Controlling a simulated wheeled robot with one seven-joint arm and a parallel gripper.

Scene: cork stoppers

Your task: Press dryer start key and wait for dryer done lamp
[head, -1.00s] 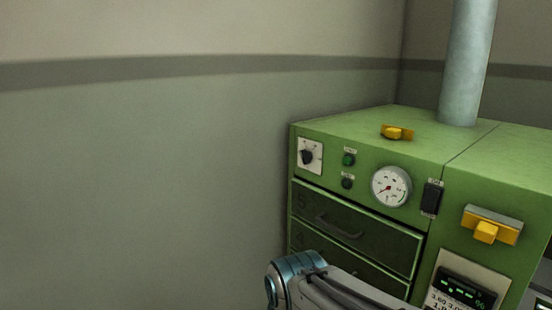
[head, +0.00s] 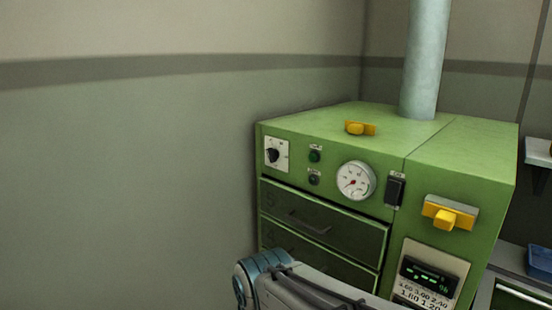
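The dryer is a green cabinet (head: 465,160) against the wall. Its front has a black knob (head: 273,156) on a white plate at the left. Right of it are a round green key or lamp (head: 315,156) and, below, a round grey-looking one (head: 314,179); neither is clearly lit. Their small labels are too small to read, so I cannot tell which is the start key or done lamp. A white dial gauge (head: 355,181) and a black switch (head: 395,191) sit further right. My arm crosses the bottom, in front of the lower drawers; my gripper is not in view.
Dark drawers (head: 335,233) with handles are below the panel. Yellow handles stick out on top (head: 360,128) and on the right front (head: 447,216). A digital display (head: 430,274) is at the lower right. A pipe (head: 424,65) rises from the top. A blue tray (head: 540,260) is far right.

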